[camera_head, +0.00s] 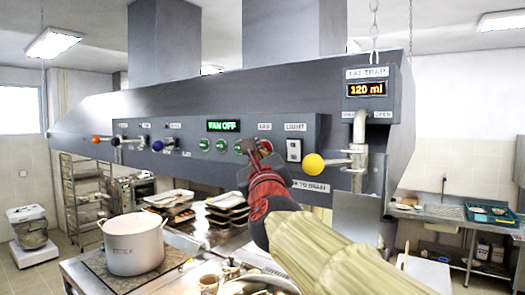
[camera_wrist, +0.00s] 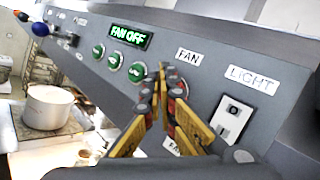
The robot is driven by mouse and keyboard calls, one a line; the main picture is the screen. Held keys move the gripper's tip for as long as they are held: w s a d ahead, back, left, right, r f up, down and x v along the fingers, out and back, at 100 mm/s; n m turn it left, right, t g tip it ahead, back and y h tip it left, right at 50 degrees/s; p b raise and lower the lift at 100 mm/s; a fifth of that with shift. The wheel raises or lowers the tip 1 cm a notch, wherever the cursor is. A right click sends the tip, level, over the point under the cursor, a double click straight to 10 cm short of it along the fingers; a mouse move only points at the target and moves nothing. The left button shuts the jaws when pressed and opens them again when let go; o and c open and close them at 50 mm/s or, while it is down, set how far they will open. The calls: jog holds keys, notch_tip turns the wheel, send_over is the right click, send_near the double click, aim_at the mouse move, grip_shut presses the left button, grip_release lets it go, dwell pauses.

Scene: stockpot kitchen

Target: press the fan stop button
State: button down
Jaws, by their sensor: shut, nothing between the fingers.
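The hood's control panel carries a lit green display (camera_head: 223,126) that reads FAN OFF; it also shows in the wrist view (camera_wrist: 129,37). Below it is a row of green round buttons (camera_head: 221,146), also in the wrist view (camera_wrist: 115,61). A red round button (camera_wrist: 184,88), under the FAN label (camera_wrist: 187,57), is mostly hidden behind my fingers. My gripper (camera_head: 258,146) is shut and empty, its fingertips (camera_wrist: 166,73) at the panel over the red button's place. I cannot tell whether they touch it.
A white light switch (camera_head: 294,150) sits right of the fan buttons. A yellow-knobbed lever (camera_head: 313,164) sticks out farther right, close to my arm. Blue (camera_head: 158,145) and orange (camera_head: 96,139) knobs stick out at left. A large pot (camera_head: 134,248) stands on the stove below.

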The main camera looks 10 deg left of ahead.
jog(key=shift+s+a, duration=0.15)
jog(key=shift+s, duration=0.2)
jog(key=s, duration=0.1)
jog(key=s+a, duration=0.1)
jog(key=s, duration=0.1)
jog(key=s+a, duration=0.1)
jog(key=shift+s+p, duration=0.35)
jog(key=shift+p, duration=0.05)
dwell(0.6)
